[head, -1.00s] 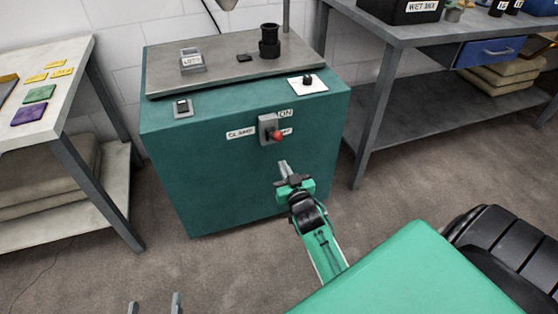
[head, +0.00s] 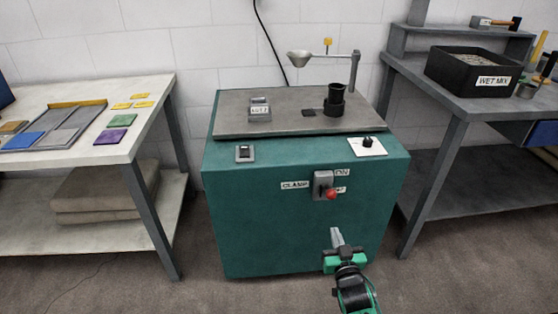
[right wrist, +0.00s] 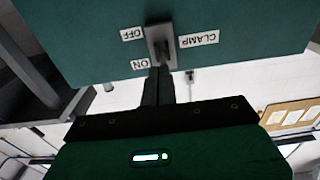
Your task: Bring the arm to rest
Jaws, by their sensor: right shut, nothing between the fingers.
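The clamp switch (head: 324,185) is a grey plate with a red-knobbed lever on the front of the teal cabinet (head: 270,230). The red knob (head: 331,194) sits at the lower part, beside the partly hidden lower label. My right gripper (head: 336,237) is shut and empty, in front of the cabinet, below and apart from the switch in the head view. In the right wrist view the shut fingers (right wrist: 158,86) point toward the switch (right wrist: 160,42) and overlap its edge in the picture; contact cannot be told. My left gripper is out of view.
A light bench (head: 150,95) with a grey tray (head: 60,128) and coloured tiles stands left. A grey bench (head: 455,95) with a black wet mix bin (head: 470,80) stands right. A funnel (head: 300,57) and black cup (head: 336,95) are at the cabinet top. Floor shows between them.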

